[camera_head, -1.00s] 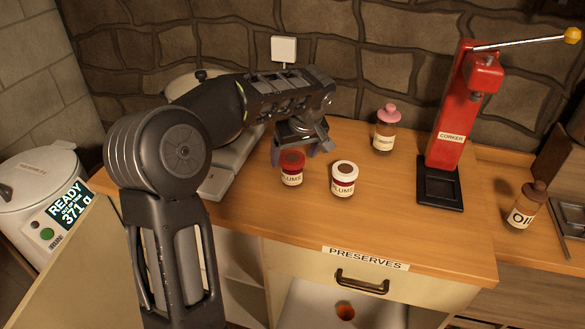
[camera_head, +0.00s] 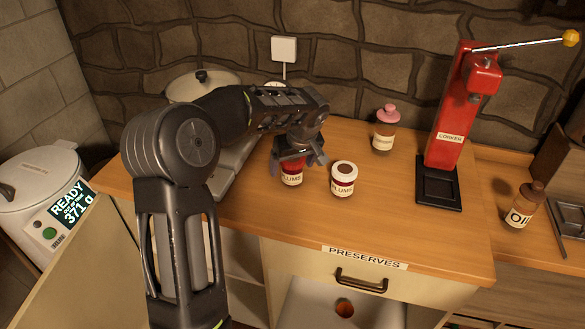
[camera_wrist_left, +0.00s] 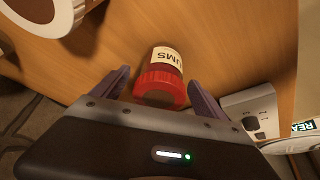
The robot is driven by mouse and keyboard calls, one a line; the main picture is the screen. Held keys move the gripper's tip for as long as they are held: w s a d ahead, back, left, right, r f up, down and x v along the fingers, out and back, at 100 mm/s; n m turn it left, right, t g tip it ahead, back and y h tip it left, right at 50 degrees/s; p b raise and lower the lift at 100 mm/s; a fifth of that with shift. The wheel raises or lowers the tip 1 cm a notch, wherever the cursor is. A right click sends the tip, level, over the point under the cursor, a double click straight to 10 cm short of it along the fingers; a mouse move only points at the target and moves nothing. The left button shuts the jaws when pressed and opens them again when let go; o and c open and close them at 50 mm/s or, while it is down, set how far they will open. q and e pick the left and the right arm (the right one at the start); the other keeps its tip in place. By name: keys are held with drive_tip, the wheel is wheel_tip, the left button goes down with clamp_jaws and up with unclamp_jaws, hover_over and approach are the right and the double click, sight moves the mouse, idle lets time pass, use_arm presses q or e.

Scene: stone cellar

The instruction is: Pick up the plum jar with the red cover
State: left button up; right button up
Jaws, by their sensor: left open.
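The plum jar with the red cover (camera_head: 291,181) stands on the wooden counter, its label partly readable. A second plum jar with a white rim and brown top (camera_head: 343,180) stands just to the right. My right gripper is not in view.
The white-rimmed jar is close beside the gripper. A pink-topped bottle (camera_head: 385,130), a red corker (camera_head: 455,125) and an oil bottle (camera_head: 524,207) stand farther right. The counter's front middle is clear.

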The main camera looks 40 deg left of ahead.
use_arm(q)
drive_tip(key=c, duration=1.7)
wheel_tip(320, 180, up, 10)
drive_tip(key=shift+r+b, duration=0.1)
drive_tip(key=shift+b, duration=0.3)
